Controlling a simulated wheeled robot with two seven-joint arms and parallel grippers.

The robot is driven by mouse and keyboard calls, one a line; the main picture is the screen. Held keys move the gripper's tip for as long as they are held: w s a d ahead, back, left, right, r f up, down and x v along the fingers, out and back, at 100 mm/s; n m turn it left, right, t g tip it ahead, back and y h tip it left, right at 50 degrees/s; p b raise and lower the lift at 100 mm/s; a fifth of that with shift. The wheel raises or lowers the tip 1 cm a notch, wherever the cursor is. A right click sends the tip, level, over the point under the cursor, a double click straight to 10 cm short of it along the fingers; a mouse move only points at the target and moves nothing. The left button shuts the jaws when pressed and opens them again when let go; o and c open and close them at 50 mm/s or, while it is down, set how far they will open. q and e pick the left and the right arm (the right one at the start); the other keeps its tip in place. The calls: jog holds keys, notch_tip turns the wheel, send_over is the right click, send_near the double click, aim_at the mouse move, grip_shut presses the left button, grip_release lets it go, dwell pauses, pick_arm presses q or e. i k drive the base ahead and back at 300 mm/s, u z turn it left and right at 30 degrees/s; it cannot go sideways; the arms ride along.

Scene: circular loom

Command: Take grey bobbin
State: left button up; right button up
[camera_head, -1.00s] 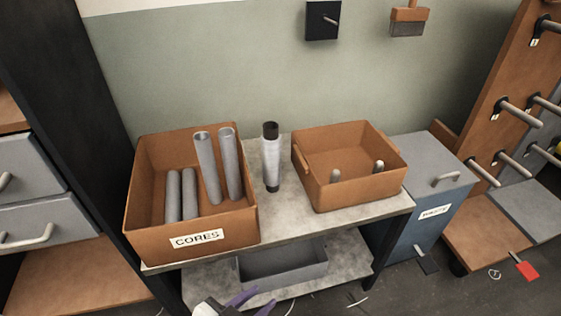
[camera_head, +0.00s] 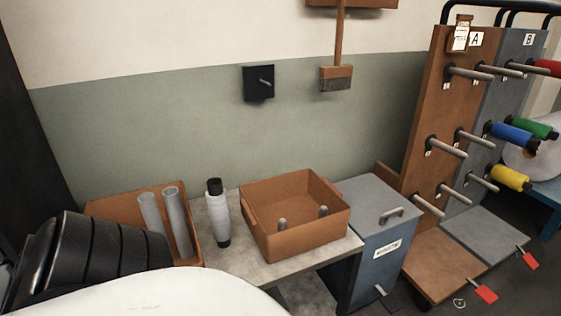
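A pale grey bobbin (camera_head: 216,214) with black ends stands upright on the grey bench top (camera_head: 275,262). It stands between the cores box and a brown open box. No other grey bobbin is clear to see. Neither of my grippers shows in the head view. A large black and white arm part of mine fills the lower left and covers much of the cores box.
The cores box (camera_head: 112,206) holds grey tubes (camera_head: 177,222). The brown box (camera_head: 296,236) has two small pegs inside. A blue waste bin (camera_head: 355,284) stands right of the bench. A peg rack (camera_head: 436,115) at right carries coloured spools (camera_head: 512,137).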

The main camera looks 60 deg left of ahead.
aim_at(216, 198)
jog(key=z, duration=0.1)
jog(key=i, duration=0.9)
jog(key=u, duration=4)
